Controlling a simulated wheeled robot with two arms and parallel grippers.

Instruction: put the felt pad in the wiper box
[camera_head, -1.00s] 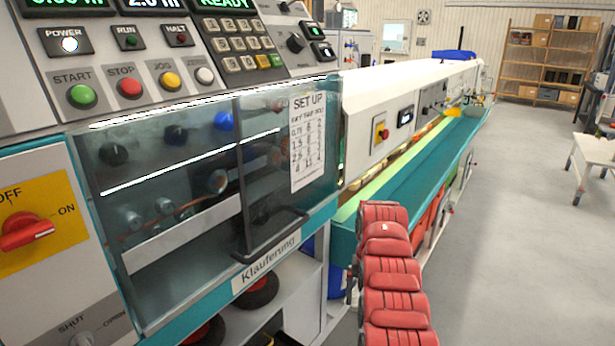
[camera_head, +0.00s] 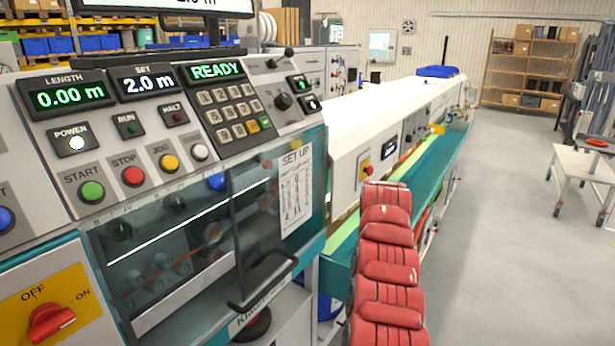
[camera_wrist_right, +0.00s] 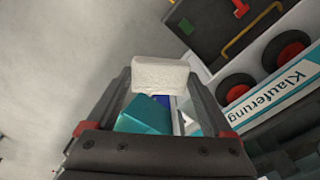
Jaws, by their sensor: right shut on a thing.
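A white block-like pad (camera_wrist_right: 160,72), which looks like the felt pad, is between the fingertips of my right gripper (camera_wrist_right: 159,80) in the right wrist view. The fingers press on its two ends and it is held clear of the floor. I cannot make out the wiper box for certain in either view. In the head view my red segmented right arm reaches down beside the machine, and its gripper is out of that frame. My left gripper is not in view.
The machine has a control panel (camera_head: 160,110) and a clear cover with a dark handle (camera_head: 262,300). A teal trough (camera_head: 420,165) runs back along it. A white table (camera_head: 582,163) stands at the right. Open grey floor (camera_head: 500,220) lies between.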

